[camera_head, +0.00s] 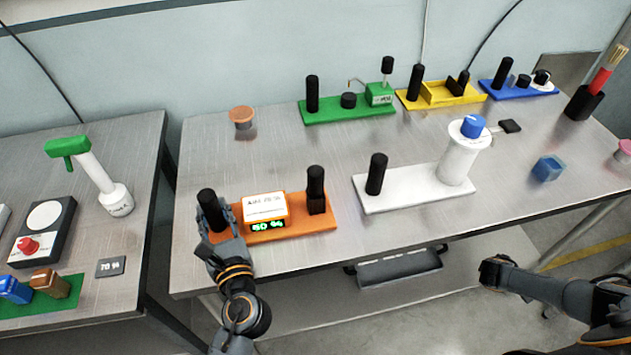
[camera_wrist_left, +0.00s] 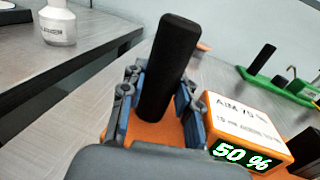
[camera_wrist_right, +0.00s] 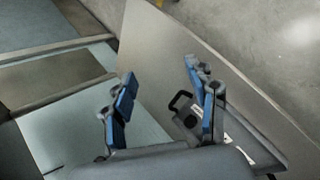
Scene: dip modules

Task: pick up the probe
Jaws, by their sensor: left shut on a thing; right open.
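The orange module (camera_head: 285,230) lies at the front left of the table with a box reading 50 % (camera_head: 265,207); the left wrist view shows AIM 70 % on this box (camera_wrist_left: 245,125). My left gripper (camera_head: 217,229) is shut on the black post (camera_head: 208,200) at the module's left end. In the left wrist view this post (camera_wrist_left: 168,65) stands between the two fingers. A second black stick, perhaps the probe (camera_head: 316,180), stands upright in a small black holder at the module's right end, apart from the gripper. My right gripper (camera_head: 488,274) is open and empty, off the table's front edge.
A white module (camera_head: 415,200) with a tall white cylinder stands to the right. Green (camera_head: 345,113), yellow (camera_head: 410,101) and blue (camera_head: 510,93) modules line the back. A side table (camera_head: 85,195) stands left across a gap. A grey tray (camera_head: 400,267) is below the table.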

